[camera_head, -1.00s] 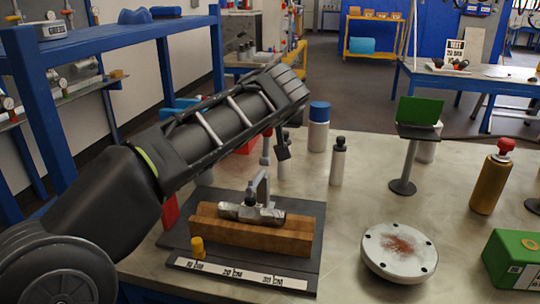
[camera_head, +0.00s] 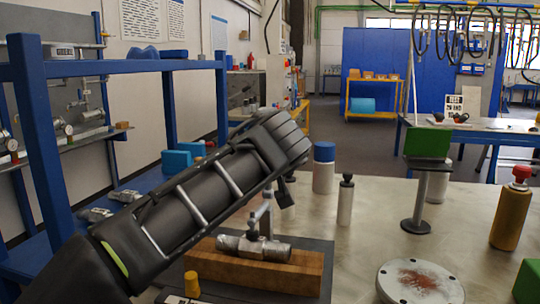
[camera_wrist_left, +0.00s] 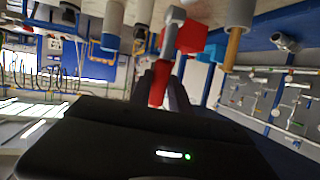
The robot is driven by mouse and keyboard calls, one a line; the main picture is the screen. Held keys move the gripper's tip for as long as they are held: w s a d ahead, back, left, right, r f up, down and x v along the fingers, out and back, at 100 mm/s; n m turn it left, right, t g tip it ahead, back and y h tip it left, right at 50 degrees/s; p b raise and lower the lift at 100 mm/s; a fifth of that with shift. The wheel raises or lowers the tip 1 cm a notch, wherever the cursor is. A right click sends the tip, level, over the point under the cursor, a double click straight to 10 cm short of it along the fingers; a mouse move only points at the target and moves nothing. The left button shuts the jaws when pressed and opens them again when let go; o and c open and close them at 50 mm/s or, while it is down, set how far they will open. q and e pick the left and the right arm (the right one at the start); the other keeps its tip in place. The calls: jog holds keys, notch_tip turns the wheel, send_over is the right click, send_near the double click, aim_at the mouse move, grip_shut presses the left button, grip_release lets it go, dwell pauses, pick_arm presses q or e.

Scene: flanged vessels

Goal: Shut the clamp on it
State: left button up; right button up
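A grey metal clamp (camera_head: 265,218) sits around a short metal pipe piece (camera_head: 276,251), which lies on a wooden block (camera_head: 290,276). Its arm stands up from the pipe, so the clamp looks open. My left gripper (camera_head: 284,188) is above it, its fingertips partly hidden behind the hand in the head view. In the left wrist view, the left gripper's dark fingers (camera_wrist_left: 164,90) lie close on both sides of a red grip (camera_wrist_left: 158,84). That grip joins a grey lever (camera_wrist_left: 172,45), which seems to be the clamp's. My right gripper is not in view.
A yellow peg (camera_head: 192,284) stands in front of the block. A white flanged disc (camera_head: 388,284) with a rust-brown patch lies to the right. Bottles (camera_head: 345,200) and a green panel on a stand (camera_head: 427,145) are behind. A blue rack (camera_head: 40,140) stands left.

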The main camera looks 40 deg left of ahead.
pick_arm(q)
jog(key=o, duration=0.4)
jog(key=shift+o, duration=0.2)
jog(key=p+v, duration=0.1)
jog(key=v, duration=0.6)
jog(key=shift+s+d, duration=0.25)
jog(key=shift+d, duration=0.05)
jog(key=shift+r, duration=0.1)
